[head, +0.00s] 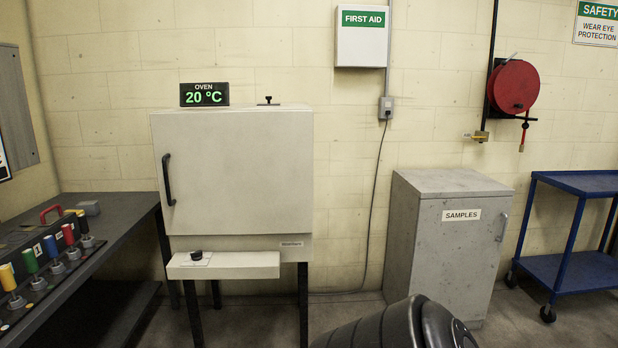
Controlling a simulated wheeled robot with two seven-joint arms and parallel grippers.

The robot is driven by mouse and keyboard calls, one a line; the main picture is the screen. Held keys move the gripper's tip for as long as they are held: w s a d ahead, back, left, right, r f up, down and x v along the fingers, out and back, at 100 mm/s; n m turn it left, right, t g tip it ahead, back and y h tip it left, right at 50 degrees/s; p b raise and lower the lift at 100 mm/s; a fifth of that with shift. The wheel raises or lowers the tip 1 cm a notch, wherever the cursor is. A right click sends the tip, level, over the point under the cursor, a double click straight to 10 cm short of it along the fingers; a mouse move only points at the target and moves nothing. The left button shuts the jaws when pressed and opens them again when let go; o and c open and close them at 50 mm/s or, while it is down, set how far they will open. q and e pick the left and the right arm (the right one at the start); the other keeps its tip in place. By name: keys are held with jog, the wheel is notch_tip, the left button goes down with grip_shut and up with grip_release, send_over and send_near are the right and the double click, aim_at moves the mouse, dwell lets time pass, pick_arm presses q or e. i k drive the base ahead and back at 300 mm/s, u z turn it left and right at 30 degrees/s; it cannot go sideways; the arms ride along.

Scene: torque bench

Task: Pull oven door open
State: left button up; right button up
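The oven (292,242) is a pale box on dark legs against the back wall, left of the middle. Its door (245,175) is a flat pale panel and looks closed. A black vertical handle (168,180) is fixed near the door's left edge. A display (204,94) on top reads OVEN 20 °C. A pale ledge with a black knob (197,255) sticks out below the door. Neither of my grippers shows in the head view, and nothing is seen touching the handle.
A dark bench (118,208) with coloured-handled tools stands left of the oven, close to its handle side. A grey SAMPLES cabinet (455,265) and a blue cart (573,270) stand to the right. Floor shows between oven and cabinet.

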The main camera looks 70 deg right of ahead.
aim_at(245, 172)
jog(key=z, duration=1.65)
jog(key=i, duration=1.9)
jog(key=u, duration=0.7)
